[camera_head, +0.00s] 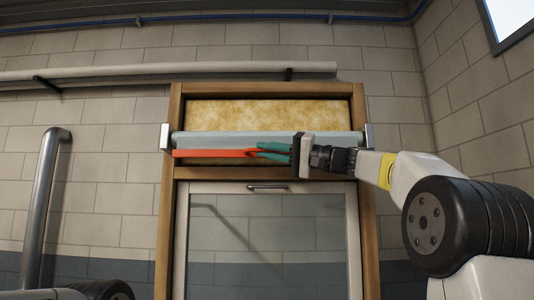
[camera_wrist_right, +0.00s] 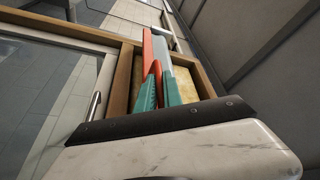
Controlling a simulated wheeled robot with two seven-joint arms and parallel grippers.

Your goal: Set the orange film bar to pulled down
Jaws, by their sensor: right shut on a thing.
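The orange film bar (camera_head: 208,153) runs level across the upper part of the wooden frame, just under the pale film roll (camera_head: 215,140). My right gripper (camera_head: 257,150) comes in from the right, and its teal fingers are shut on the bar near its right part. In the right wrist view the orange bar (camera_wrist_right: 148,50) runs away from between the teal fingers (camera_wrist_right: 159,80), beside the pale roll (camera_wrist_right: 161,52). The fingers and gripper body hide the bar's right end. My left gripper is not in view.
The wooden frame (camera_head: 168,205) holds yellow insulation (camera_head: 265,115) behind the roll. Below is a glazed window (camera_head: 265,235) with a handle (camera_head: 267,186). A metal bracket (camera_head: 369,137) stands at the roll's right end. A grey pipe (camera_head: 45,205) rises at left.

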